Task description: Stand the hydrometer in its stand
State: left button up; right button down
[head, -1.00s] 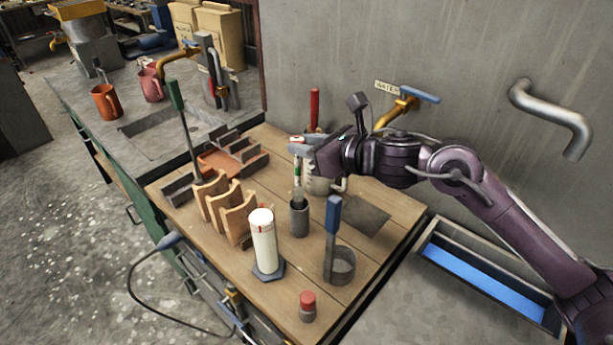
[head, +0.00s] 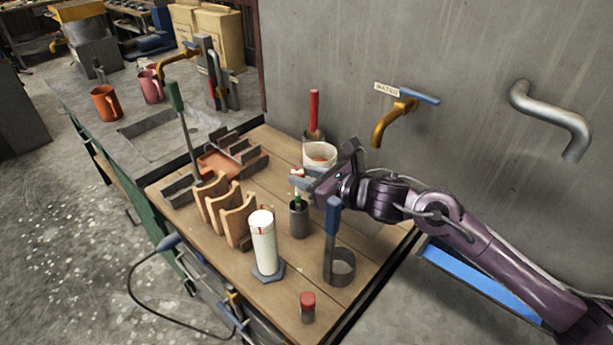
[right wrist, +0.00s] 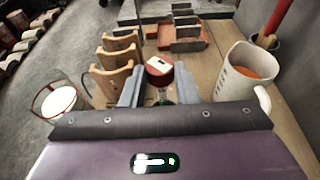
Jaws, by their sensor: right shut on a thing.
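My right gripper (head: 304,182) is shut on the hydrometer, low over the wooden bench. The hydrometer's green part (head: 297,200) shows between the gripper and the dark grey cup-shaped stand (head: 299,220); its lower end is hidden inside the stand. It looks close to upright. In the right wrist view the red and white top of the hydrometer (right wrist: 159,68) sits between the two grey fingers (right wrist: 158,90), with green glass below. Whether it touches the stand's bottom cannot be told. My left gripper is not in view.
A white cylinder (head: 263,245) on a hexagonal base, a blue-handled ring holder (head: 333,225) and a red-capped vial (head: 308,306) stand in front. A wooden rack (head: 222,205) is left. A white jug (head: 319,156) stands just behind. The wall (head: 450,60) is right.

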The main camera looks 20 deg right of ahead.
jog(key=c, duration=1.1)
grip_release()
jog(key=shift+r+p, duration=0.2)
jog(key=shift+p, duration=0.15)
jog(key=shift+b+v, duration=1.85)
jog(key=shift+v, duration=4.1)
